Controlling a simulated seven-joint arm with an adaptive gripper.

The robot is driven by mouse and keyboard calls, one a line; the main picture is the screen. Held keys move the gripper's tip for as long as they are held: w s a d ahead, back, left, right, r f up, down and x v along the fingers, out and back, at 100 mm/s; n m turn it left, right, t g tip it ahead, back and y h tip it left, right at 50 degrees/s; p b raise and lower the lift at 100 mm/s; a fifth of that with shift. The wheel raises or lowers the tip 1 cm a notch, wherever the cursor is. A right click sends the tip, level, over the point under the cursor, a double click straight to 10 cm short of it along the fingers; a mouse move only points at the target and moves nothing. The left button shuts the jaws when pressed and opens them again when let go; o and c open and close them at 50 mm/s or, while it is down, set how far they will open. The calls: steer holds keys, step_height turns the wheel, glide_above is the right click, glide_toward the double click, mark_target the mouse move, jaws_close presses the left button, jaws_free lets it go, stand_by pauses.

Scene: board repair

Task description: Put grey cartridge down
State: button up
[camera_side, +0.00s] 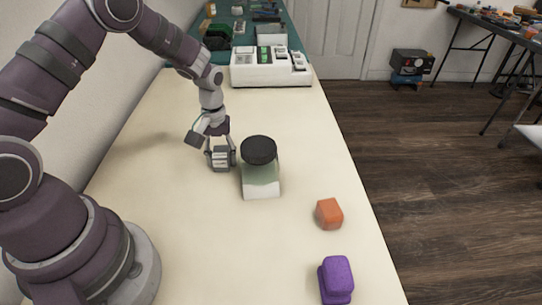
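My gripper (221,154) points down over the left middle of the table, just left of a jar. A small grey cartridge (221,161) with lighter bands sits between its two fingers, and the fingers are closed on its sides. The cartridge is at or very near the table top; I cannot tell whether it touches. The fingers hide part of its sides.
A clear jar (260,181) with a black lid stands close to the gripper's right. An orange block (329,213) and a purple block (337,278) lie nearer the right edge. A white slotted unit (271,72) stands at the far end. The table's (200,235) left front is clear.

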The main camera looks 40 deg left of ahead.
mark_target(220, 151)
steer(key=o, duration=0.3)
step_height(220, 151, up, 12)
steer(key=s+d+r+m+t, duration=0.1)
steer(key=s+d+r+m, duration=0.1)
steer(key=s+r+m, duration=0.1)
steer(key=s+d+r+m+t, duration=0.2)
steer(key=s+r+m, duration=0.1)
steer(key=s, duration=0.2)
steer(key=s+d+r+m+t, duration=0.2)
steer(key=s+r, duration=0.1)
steer(key=s, duration=0.1)
steer(key=shift+d+m, duration=0.15)
steer(key=shift+m, duration=0.25)
steer(key=shift+s+f+t, duration=0.1)
steer(key=shift+s+t, duration=0.15)
steer(key=shift+t, duration=0.05)
steer(key=shift+c, duration=1)
